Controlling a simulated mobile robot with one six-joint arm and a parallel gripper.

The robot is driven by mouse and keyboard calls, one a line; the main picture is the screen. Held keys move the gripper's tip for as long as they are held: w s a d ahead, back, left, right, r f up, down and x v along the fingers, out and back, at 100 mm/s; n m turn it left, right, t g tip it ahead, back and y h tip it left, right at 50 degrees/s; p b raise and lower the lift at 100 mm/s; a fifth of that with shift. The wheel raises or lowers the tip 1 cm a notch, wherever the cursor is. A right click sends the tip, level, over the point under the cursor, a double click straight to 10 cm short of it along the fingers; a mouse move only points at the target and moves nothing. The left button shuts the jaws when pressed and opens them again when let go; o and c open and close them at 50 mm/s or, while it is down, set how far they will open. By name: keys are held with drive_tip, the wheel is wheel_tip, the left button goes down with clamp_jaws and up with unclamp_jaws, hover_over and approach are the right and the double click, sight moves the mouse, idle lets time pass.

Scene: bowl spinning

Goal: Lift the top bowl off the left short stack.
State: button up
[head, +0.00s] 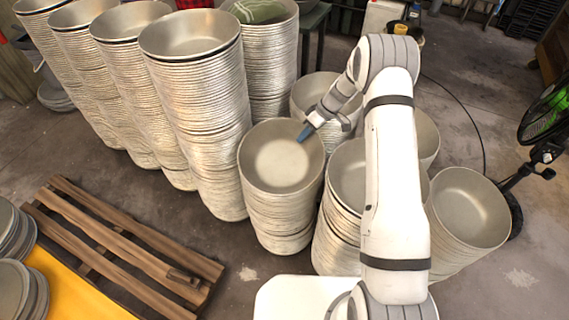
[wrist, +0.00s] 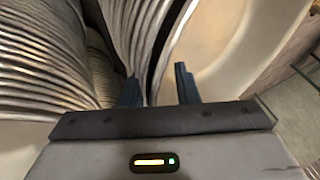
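The left short stack (head: 281,215) stands in the middle of the head view. Its top bowl (head: 278,165) is a wide, upright metal bowl, nested on the bowls below. My gripper (head: 304,134) is at the upper right of that bowl's rim, tilted down to the left. In the wrist view my gripper (wrist: 158,78) has its two dark blue fingers apart. A bowl rim (wrist: 176,40) runs down between them, with the pale bowl interior (wrist: 235,45) to the right and stacked rims to the left. I cannot tell whether either finger touches the rim.
Tall bowl stacks (head: 200,100) stand at the left and back. Another short stack (head: 340,225) is close on the right, partly behind my arm, and one more (head: 465,215) stands farther right. A wooden pallet (head: 125,245) lies at lower left. A fan (head: 548,115) stands at the right edge.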

drive_tip(key=shift+x, duration=1.1)
drive_tip(key=shift+c, duration=0.5)
clamp_jaws()
